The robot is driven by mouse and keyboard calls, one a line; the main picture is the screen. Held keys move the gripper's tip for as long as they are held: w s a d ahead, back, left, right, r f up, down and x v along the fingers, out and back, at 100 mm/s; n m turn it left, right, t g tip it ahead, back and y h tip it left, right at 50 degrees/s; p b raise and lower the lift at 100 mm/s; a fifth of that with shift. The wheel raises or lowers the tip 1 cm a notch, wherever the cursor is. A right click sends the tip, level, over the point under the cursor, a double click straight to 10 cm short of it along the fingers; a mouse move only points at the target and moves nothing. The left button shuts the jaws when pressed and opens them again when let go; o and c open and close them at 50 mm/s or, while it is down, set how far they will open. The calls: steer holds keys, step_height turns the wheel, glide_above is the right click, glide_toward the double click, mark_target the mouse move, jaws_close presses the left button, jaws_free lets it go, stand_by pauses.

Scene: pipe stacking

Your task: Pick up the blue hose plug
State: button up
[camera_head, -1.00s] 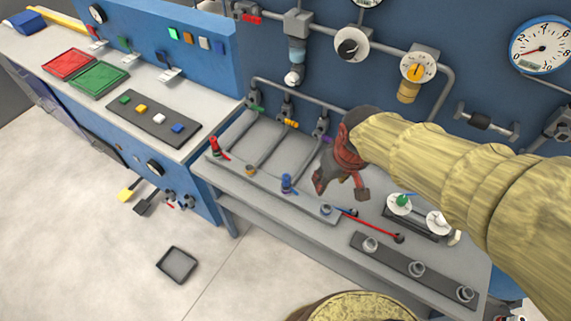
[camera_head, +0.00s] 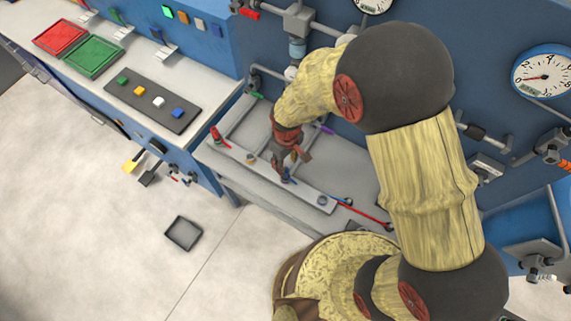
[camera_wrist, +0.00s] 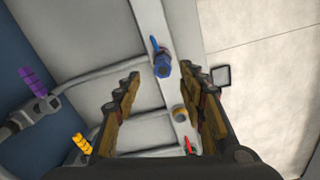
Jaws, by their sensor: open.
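The blue hose plug (camera_wrist: 161,66) sits on the grey rail (camera_wrist: 155,22) at the front of the bench. In the wrist view it lies just beyond the fingertips, in line with the gap between them. In the head view only a bit of blue (camera_head: 286,176) shows at my gripper's tips. My gripper (camera_wrist: 161,82) is open and empty, with its two fingers apart. In the head view my gripper (camera_head: 288,166) points down over the rail at the blue plug.
A red plug (camera_head: 217,136) stands at the rail's left end, with a brass fitting (camera_wrist: 180,113) between it and the blue plug. Purple (camera_wrist: 33,82) and yellow (camera_wrist: 82,145) fittings are on the pipes behind. A dark tray (camera_head: 183,233) lies on the floor.

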step_height(320, 180, down, 2)
steer(key=shift+a+f, duration=0.2)
steer(key=shift+f, duration=2.55)
steer(key=shift+s, duration=0.1)
jaws_close()
